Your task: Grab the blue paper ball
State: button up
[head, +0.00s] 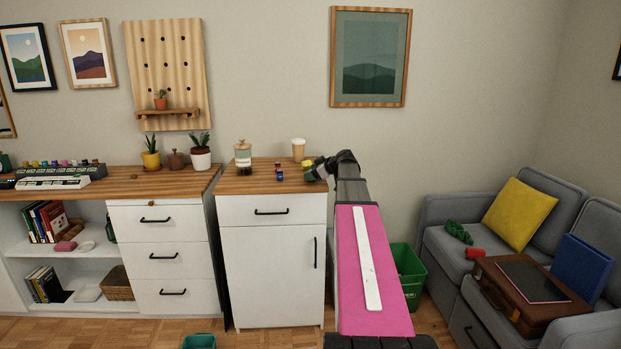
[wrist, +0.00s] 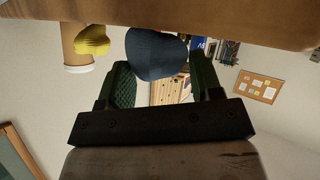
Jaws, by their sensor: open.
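The blue paper ball (wrist: 155,54) is dark blue and rounded in the wrist view, at the upper middle. It shows between and just past the two green finger pads of my gripper (wrist: 163,74). The gripper is open, with a finger on each side of the ball's lower part; I cannot tell whether either touches it. In the head view my gripper (head: 313,170) is low over the right part of the wooden cabinet top (head: 245,184). I cannot pick out the blue ball there; the gripper may hide it.
A yellow crumpled ball (head: 307,164) is close beside the gripper, with a paper cup (head: 298,149) behind it. A small red and blue item (head: 279,172) and a lidded glass jar (head: 243,155) stand to the left. The cabinet top's front left is clear.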

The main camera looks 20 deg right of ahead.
jog(key=shift+x, duration=0.8)
jog(key=shift+s, duration=0.1)
jog(key=c, duration=0.6)
